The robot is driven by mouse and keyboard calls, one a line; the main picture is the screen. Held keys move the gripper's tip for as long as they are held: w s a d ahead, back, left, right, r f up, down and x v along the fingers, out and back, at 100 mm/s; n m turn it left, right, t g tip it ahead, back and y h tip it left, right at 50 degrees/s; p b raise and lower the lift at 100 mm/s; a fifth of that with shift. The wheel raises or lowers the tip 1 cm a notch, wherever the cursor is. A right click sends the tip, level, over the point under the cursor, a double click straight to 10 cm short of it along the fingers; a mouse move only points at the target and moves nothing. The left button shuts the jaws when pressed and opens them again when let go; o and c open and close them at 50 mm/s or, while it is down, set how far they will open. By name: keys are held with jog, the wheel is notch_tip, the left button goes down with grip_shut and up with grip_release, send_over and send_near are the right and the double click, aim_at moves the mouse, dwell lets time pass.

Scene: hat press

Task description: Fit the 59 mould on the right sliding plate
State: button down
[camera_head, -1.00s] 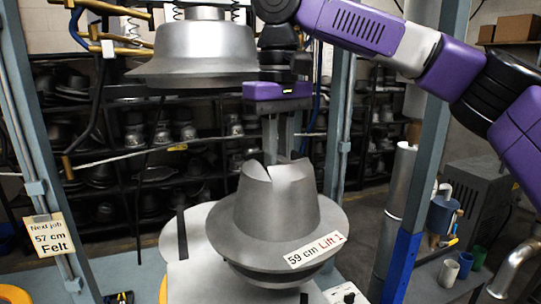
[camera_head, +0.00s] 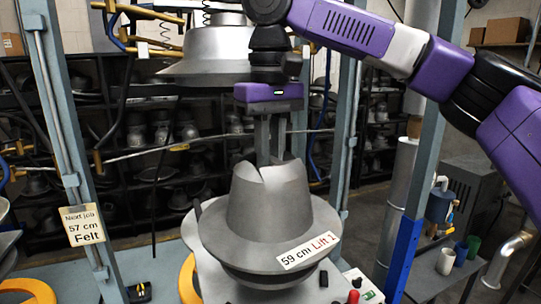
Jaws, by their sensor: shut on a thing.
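The grey metal hat-shaped mould (camera_head: 268,205) carries a label reading "59 cm Lift 1" on its brim. My gripper (camera_head: 269,155) is shut on the mould at the notched top of its crown, with the fingers pointing down. The mould looks upright. It is in front of a pale grey plate (camera_head: 188,228) that shows at its left; the mould hides much of that plate. I cannot tell whether the mould's underside touches anything. A large grey upper die (camera_head: 212,62) hangs behind my gripper.
Blue-grey posts (camera_head: 62,130) flank the press; the left one bears a sign (camera_head: 83,225) reading "Next job 57 cm Felt". Yellow rings (camera_head: 27,290) are at the lower left. Red and green buttons (camera_head: 353,296) sit at the lower right. Shelves of moulds (camera_head: 140,135) stand behind.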

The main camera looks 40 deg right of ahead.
jog(key=shift+f, duration=0.1)
jog(key=shift+f+b, duration=0.45)
jog(key=shift+f, duration=1.1)
jog(key=shift+f+b, duration=0.7)
jog(key=shift+f, duration=0.5)
jog(key=shift+p, duration=0.4)
dwell(0.4)
jog(key=shift+f, duration=0.65)
dwell(0.6)
jog(key=c, duration=1.3)
grip_release()
